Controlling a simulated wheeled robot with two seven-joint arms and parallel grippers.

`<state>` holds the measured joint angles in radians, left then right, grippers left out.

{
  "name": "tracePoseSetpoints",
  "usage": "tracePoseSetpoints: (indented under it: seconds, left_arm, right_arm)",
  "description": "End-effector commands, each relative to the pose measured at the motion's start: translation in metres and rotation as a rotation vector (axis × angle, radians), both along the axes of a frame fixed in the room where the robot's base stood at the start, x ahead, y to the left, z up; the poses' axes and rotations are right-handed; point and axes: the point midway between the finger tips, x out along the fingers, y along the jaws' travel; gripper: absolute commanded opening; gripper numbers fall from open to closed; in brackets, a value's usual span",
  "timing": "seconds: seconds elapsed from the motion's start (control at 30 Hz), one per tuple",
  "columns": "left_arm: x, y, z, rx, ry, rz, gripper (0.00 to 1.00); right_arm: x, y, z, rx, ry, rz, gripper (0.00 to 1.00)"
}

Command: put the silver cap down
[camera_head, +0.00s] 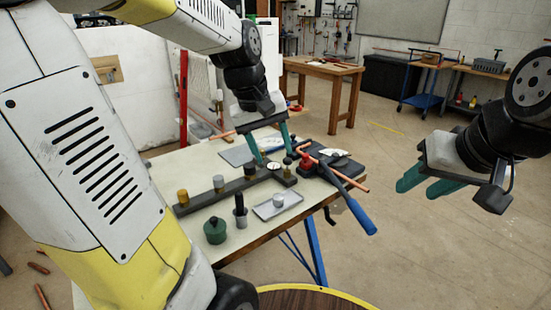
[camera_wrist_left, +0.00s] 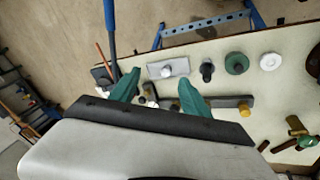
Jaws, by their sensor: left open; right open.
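A small silver cap (camera_head: 278,200) stands on a grey tray (camera_head: 266,212) near the table's front edge. The cap (camera_wrist_left: 167,71) and tray (camera_wrist_left: 180,66) also show in the left wrist view. My left gripper (camera_head: 272,152) is open and empty, above the dark rail (camera_head: 200,202) behind the tray; its green fingers (camera_wrist_left: 157,92) are apart in the wrist view. It does not touch the cap. Other silver pieces (camera_head: 218,183) stand on the rail. My right gripper (camera_head: 425,186) is open and empty, right of the table over the floor.
A green round container (camera_head: 215,231) and a black cylinder (camera_head: 240,211) stand left of the tray. A blue-handled tool (camera_head: 350,205) and copper pipe (camera_head: 349,178) extend past the table's right edge. A wooden workbench (camera_head: 322,68) stands behind.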

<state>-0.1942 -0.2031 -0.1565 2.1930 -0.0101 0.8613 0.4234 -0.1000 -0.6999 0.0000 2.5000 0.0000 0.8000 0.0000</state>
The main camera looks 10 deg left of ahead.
Motion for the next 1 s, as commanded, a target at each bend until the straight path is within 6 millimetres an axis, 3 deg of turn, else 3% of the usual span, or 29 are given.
tracePoseSetpoints:
  seconds: [0.03,0.2,0.4,1.0]
  left_arm:
    - [-0.021,-0.001,0.011,0.008,-0.06,-0.058,0.55]
    - [-0.076,-0.006,0.025,0.082,-0.218,-0.25,0.55]
    - [-0.109,-0.009,0.026,0.16,-0.318,-0.372,0.55]
    - [-0.113,-0.01,0.025,0.175,-0.335,-0.393,0.55]
  right_arm:
    - [0.0,0.0,0.0,0.0,0.0,0.0,0.42]
    - [0.0,0.0,0.0,0.0,0.0,0.0,0.42]
    - [0.0,0.0,0.0,0.0,0.0,0.0,0.42]
    - [0.0,0.0,0.0,0.0,0.0,0.0,0.42]
